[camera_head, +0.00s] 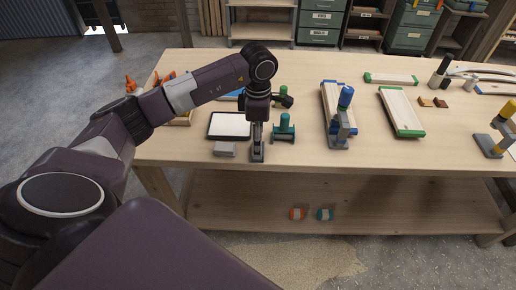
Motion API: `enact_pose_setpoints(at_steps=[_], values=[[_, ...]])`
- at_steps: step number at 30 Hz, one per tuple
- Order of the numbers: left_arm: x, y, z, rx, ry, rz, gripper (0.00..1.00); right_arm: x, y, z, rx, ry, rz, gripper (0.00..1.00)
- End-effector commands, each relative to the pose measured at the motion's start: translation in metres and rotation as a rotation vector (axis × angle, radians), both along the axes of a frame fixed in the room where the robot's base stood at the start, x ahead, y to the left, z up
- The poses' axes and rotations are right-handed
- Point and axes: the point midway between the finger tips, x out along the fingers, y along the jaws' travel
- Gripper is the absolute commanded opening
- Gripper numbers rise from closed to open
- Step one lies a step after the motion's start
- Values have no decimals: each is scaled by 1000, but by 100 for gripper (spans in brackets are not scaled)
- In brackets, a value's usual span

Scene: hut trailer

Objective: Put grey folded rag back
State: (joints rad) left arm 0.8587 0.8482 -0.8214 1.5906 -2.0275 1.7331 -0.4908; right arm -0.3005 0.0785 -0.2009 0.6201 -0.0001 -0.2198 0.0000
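A small grey block-like thing (225,149), which looks like the grey folded rag, lies flat near the front edge of the workbench (300,160). A dark-framed tray or mat with a white surface (243,132) lies just behind it. My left gripper (257,155) points down just right of the grey thing, apart from it, close to the bench's front edge. Its fingers are small and seen nearly edge-on, so I cannot tell whether they are open or shut. My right gripper is not in view.
A teal-and-green tool (284,130) stands close to the right of my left gripper. Further right are a blue-and-yellow tool (342,120) and green-ended boards (401,112). Orange items (131,84) sit at the left. Two small rolls (297,213) lie on the lower shelf.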

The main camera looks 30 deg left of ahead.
Motion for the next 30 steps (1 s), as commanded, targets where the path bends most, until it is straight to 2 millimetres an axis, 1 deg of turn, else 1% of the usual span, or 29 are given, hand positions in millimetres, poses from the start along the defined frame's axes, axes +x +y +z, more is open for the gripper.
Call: enact_pose_setpoints(at_steps=[1,6,9,12,18,30], values=[[1,1,9,1,-8,-2,67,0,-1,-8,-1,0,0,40],[1,0,45,0,-5,-1,67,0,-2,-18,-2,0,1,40],[1,0,62,0,-4,-1,67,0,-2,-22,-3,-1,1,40],[0,0,73,0,-2,-1,67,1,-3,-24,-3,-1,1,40],[-1,0,80,0,1,-1,67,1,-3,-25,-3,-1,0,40],[-1,-1,80,-1,1,-1,67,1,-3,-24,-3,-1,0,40]])
